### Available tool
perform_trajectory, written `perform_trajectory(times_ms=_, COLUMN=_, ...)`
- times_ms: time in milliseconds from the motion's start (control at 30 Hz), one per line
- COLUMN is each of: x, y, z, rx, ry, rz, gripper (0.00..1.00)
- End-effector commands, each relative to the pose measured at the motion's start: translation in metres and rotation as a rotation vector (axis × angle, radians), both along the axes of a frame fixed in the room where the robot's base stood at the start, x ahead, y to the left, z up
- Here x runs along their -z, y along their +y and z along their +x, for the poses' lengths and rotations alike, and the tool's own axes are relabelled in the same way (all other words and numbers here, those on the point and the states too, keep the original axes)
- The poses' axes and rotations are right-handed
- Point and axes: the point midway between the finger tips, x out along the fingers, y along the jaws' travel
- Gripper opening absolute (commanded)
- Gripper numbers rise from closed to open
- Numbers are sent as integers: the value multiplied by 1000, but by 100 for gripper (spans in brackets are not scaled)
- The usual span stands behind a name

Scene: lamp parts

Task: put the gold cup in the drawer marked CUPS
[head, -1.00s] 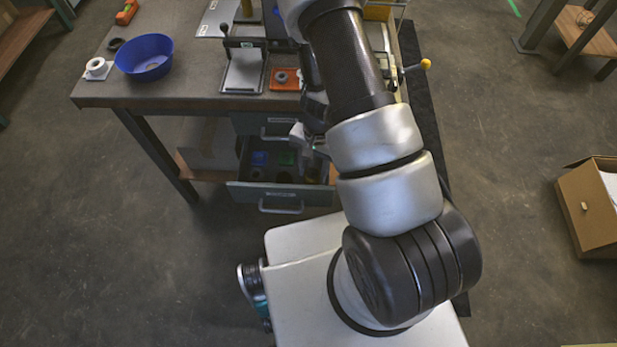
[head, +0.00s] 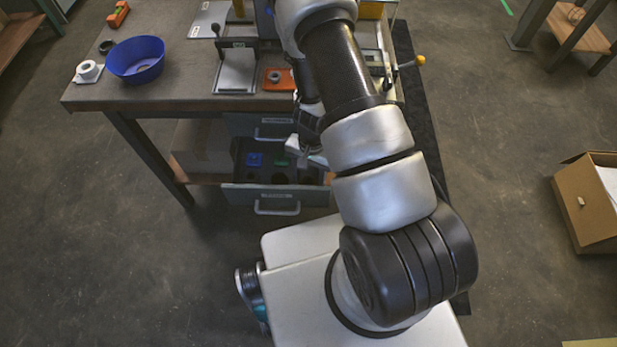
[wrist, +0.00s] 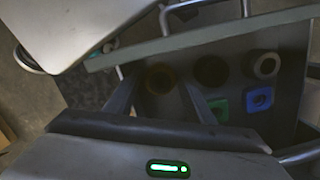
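The open drawer (head: 240,195) under the bench has a label on its front too small to read. In the wrist view the drawer (wrist: 215,45) holds a dark gold-brown round cup (wrist: 160,78), in a row with a dark round recess (wrist: 211,70) and a pale grey ring (wrist: 263,65). My gripper (wrist: 160,85) is over the drawer with its fingers spread, one on each side of the gold-brown cup. I cannot tell whether they touch it. In the head view my gripper (head: 307,150) is at the drawer's right end, and the cup is hidden there.
A green square piece (wrist: 219,108) and a blue one (wrist: 259,98) sit in the same drawer. A closed drawer (head: 270,128) is above it. On the bench are a blue bowl (head: 135,60) and an orange tray (head: 278,80). An open carton (head: 590,205) stands on the floor at right.

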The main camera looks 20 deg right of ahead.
Motion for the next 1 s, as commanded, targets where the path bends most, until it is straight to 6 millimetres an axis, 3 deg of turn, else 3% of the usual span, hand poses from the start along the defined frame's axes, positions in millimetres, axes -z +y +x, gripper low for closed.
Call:
perform_trajectory(times_ms=233, x=-11, y=-1, z=2, rx=-1, ry=-3, rz=-1, gripper=49)
perform_trajectory(times_ms=600, x=-88, y=-6, z=9, rx=-1, ry=-4, rz=0, gripper=49)
perform_trajectory(times_ms=1000, x=-139, y=-4, z=17, rx=-15, ry=-21, rz=19, gripper=49)
